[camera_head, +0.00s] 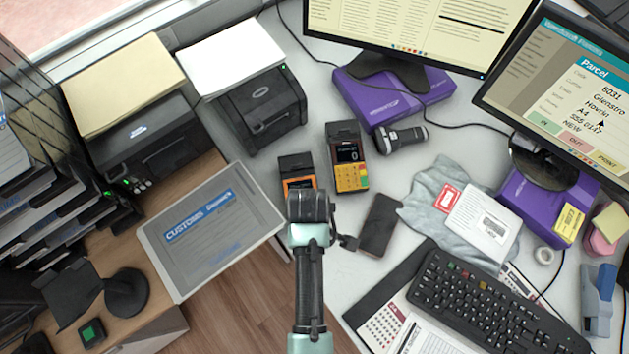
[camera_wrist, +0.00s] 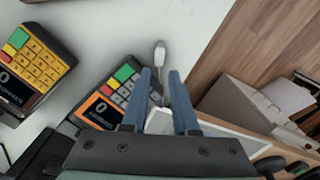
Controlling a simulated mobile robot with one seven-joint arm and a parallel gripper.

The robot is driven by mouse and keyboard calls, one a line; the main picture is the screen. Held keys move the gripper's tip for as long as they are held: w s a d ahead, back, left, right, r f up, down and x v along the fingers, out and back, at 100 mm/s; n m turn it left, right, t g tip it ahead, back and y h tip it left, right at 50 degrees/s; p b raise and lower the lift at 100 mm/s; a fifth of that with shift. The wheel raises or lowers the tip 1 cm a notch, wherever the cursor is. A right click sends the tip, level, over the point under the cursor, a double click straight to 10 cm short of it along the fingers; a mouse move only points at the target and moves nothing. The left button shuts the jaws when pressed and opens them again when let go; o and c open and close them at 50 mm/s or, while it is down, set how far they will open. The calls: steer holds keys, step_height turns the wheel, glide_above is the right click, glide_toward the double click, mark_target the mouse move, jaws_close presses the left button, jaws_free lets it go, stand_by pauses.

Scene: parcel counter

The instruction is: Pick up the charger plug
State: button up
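In the wrist view a small white piece (camera_wrist: 160,56), which looks like part of the charger plug, lies on the counter just beyond my fingertips. A white block (camera_wrist: 158,121) shows between the fingers closer to the palm; I cannot tell whether it is joined to the small piece. My gripper (camera_wrist: 160,74) has its two blue fingers apart, with a gap between them. In the head view my gripper (camera_head: 311,207) is over the counter's front edge, below the orange card terminal (camera_head: 297,178), and the plug is hidden behind it.
The orange terminal stands close beside my fingers in the wrist view (camera_wrist: 125,88). A yellow-keyed terminal (camera_head: 349,160) is behind it. A dark phone (camera_head: 380,225) lies to the right. A customs sign (camera_head: 212,230) is to the left. Wooden floor shows below the counter edge.

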step_height(320, 180, down, 4)
steer(key=shift+d+f, duration=0.15)
steer(key=shift+f, duration=0.1)
jaws_close()
steer(key=shift+r, duration=0.2)
